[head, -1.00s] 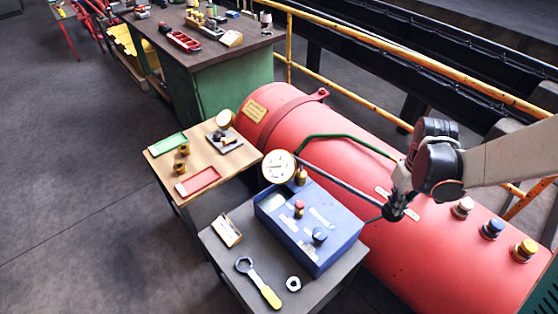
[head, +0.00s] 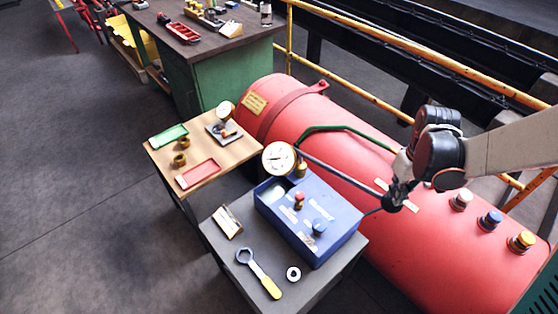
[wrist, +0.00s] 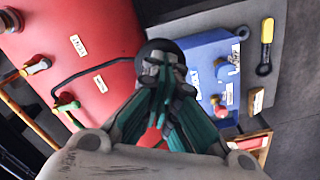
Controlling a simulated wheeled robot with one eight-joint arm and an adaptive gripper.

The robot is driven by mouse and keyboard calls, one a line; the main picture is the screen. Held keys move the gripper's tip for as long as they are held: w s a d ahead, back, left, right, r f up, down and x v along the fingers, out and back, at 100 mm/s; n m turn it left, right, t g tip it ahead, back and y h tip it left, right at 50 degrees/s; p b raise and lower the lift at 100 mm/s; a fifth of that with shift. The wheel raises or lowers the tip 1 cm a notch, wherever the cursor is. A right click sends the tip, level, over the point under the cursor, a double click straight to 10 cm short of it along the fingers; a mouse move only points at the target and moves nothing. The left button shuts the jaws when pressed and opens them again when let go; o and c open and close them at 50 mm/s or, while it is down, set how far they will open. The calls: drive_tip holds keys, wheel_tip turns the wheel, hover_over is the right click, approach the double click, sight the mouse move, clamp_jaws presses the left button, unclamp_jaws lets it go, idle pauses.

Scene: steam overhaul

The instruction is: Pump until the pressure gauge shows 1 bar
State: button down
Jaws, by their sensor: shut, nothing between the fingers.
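The blue pump box (head: 325,222) stands on a small grey table, with a red knob (head: 299,199) and a blue knob (head: 319,228) on top. The round white pressure gauge (head: 279,158) stands at its back left corner; its reading is too small to make out. A dark lever bar (head: 340,176) slopes from beside the gauge toward my gripper (head: 391,204). My gripper is shut and empty at the bar's right end, right of the box; I cannot tell whether they touch.
A large red boiler (head: 450,225) with coloured valve knobs lies behind the box, with a green pipe (head: 350,131) across it. A spanner (head: 259,273), a nut (head: 293,273) and a small tag lie on the grey table (head: 225,255). A wooden table (head: 160,160) stands left.

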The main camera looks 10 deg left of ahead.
drive_tip(key=shift+f+b, duration=6.05)
drive_tip(key=shift+f, duration=1.7)
wheel_tip(320, 180, up, 17)
drive_tip(key=p, duration=1.1)
drive_tip(key=shift+f+p, duration=0.2)
drive_tip(key=shift+p, duration=0.15)
drive_tip(key=shift+f, duration=0.2)
drive_tip(key=shift+f+b, duration=4.7)
drive_tip(key=shift+f, duration=0.75)
wheel_tip(320, 180, up, 11)
drive_tip(key=p, duration=0.8)
drive_tip(key=shift+r, duration=0.15)
drive_tip(key=shift+r+p, duration=1.8)
drive_tip(key=shift+r, duration=0.6)
